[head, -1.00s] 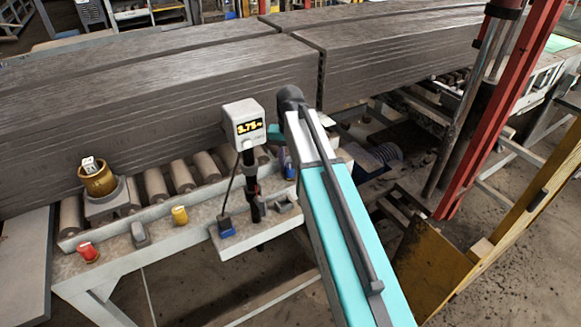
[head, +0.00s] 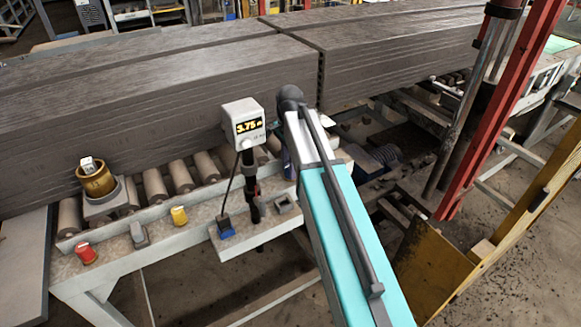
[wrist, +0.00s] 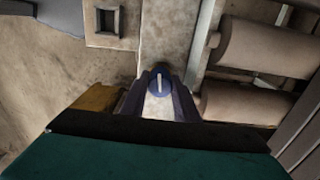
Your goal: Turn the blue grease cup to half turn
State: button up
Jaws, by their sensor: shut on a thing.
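The blue grease cup (wrist: 153,76) shows in the wrist view as a round blue top with a white line across it. The line runs nearly up and down in the picture. My gripper (wrist: 161,90) is shut on the cup, with a dark finger on each side of it. The cup sits at the edge of a pale metal rail. In the head view my arm's end hides the cup, and only a dark purple bit of my gripper (head: 289,164) shows beside the rail.
Rollers (head: 182,176) and long grey brick columns (head: 170,110) lie close behind. A post-mounted display (head: 244,122) reading 3.75 stands just left of my arm. Red (head: 86,253) and yellow (head: 179,215) caps sit on the frame to the left. A square socket (wrist: 104,19) is near the cup.

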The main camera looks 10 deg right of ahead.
jog(key=shift+w+r+m, duration=0.15)
jog(key=shift+m, duration=0.85)
jog(key=o, duration=0.9)
jog(key=shift+o, duration=0.8)
notch_tip(320, 180, up, 14)
jog(key=b, duration=0.4)
